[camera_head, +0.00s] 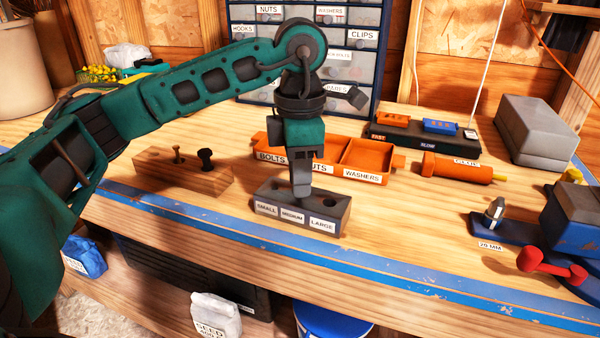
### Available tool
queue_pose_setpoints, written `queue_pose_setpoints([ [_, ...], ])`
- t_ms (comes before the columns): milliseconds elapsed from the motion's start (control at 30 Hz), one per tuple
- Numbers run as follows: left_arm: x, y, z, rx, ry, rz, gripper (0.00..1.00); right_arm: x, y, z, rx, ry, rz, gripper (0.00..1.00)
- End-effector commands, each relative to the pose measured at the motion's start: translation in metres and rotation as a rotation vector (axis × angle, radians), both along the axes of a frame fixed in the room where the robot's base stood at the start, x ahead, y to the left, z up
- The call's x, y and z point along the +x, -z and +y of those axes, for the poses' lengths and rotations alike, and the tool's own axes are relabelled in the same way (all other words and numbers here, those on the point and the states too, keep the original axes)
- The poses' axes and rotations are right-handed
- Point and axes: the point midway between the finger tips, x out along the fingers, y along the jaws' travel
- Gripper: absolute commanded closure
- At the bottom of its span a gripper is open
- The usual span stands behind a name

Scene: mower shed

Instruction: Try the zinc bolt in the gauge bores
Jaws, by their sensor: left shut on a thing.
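The dark gauge block (342,218) stands near the front of the bench, with white labels reading SMALL, MEDIUM and LARGE. The large bore (331,203) shows open at its right end. My left gripper (301,190) points straight down over the middle of the block, at the MEDIUM bore. It is shut on the zinc bolt, which the fingers hide. I cannot tell whether the bolt's tip is in the bore or just above it. My right gripper is not in view.
A wooden block (165,177) left of the gauge holds a brass-coloured bolt (177,153) and a black bolt (205,158). An orange sorting tray (385,155) stands close behind the gauge. A blue vise (575,230) with a red handle is at right. Bench in front is clear.

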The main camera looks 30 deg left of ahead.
Motion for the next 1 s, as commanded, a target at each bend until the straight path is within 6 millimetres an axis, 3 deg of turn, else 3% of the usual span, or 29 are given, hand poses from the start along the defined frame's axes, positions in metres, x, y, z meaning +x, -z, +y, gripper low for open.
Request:
queue_pose_setpoints([
  [300, 0.0001, 0.009, -0.0002, -0.001, 0.001, -0.001, 1.0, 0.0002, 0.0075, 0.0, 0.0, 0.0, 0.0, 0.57],
  [333, 0.0001, 0.0081, -0.0002, 0.0, 0.001, -0.001, 0.79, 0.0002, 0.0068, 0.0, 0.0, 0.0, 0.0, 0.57],
  [633, -0.0001, 0.0078, -0.0002, 0.0, 0.001, 0.0, 0.51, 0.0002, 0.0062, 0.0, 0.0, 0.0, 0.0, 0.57],
  [1000, -0.0001, 0.0079, -0.0002, 0.0, 0.001, 0.0, 0.51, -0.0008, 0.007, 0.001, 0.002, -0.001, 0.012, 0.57],
])
